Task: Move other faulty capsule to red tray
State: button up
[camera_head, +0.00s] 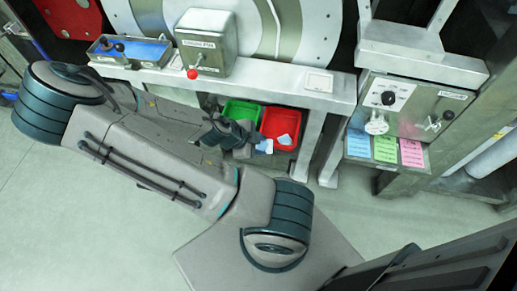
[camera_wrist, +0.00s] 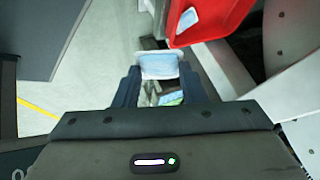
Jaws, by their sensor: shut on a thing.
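My gripper (camera_wrist: 158,82) is shut on a pale blue-and-white capsule (camera_wrist: 158,66), held at the fingertips in the wrist view. In the head view the held capsule (camera_head: 264,146) shows just in front of the red tray (camera_head: 268,131), near its lower left edge. The red tray (camera_wrist: 228,24) is beyond and to the right of the gripper in the wrist view, apart from the held capsule. Another pale capsule (camera_head: 285,140) lies inside the red tray; it also shows in the wrist view (camera_wrist: 179,22). My arm hides part of the area around the gripper in the head view.
A green tray (camera_head: 241,106) sits left of the red one on a shelf under the machine's ledge. A table leg (camera_head: 309,147) stands just right of the red tray. A blue-lined tray (camera_head: 130,50) is on the ledge. Open floor lies in front.

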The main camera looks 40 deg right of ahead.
jog(key=shift+w+d+f+b, duration=0.3)
jog(key=shift+d+f+b, duration=0.05)
jog(key=shift+f+b, duration=0.25)
jog(key=shift+w+d+f+b, duration=0.8)
jog(key=shift+w+d+b, duration=0.25)
jog(key=shift+d, duration=0.25)
jog(key=shift+w+d+f+b, duration=0.85)
jog(key=shift+w+d, duration=0.3)
jog(key=shift+d, duration=0.2)
jog(key=shift+w+d+f+b, duration=0.75)
jog(key=shift+w+d+b, duration=0.3)
jog(key=shift+d, duration=0.25)
jog(key=o, duration=0.7)
jog(key=p+v, duration=0.4)
jog(key=v, duration=1)
jog(key=shift+w+p, duration=0.1)
jog(key=shift+p, duration=0.3)
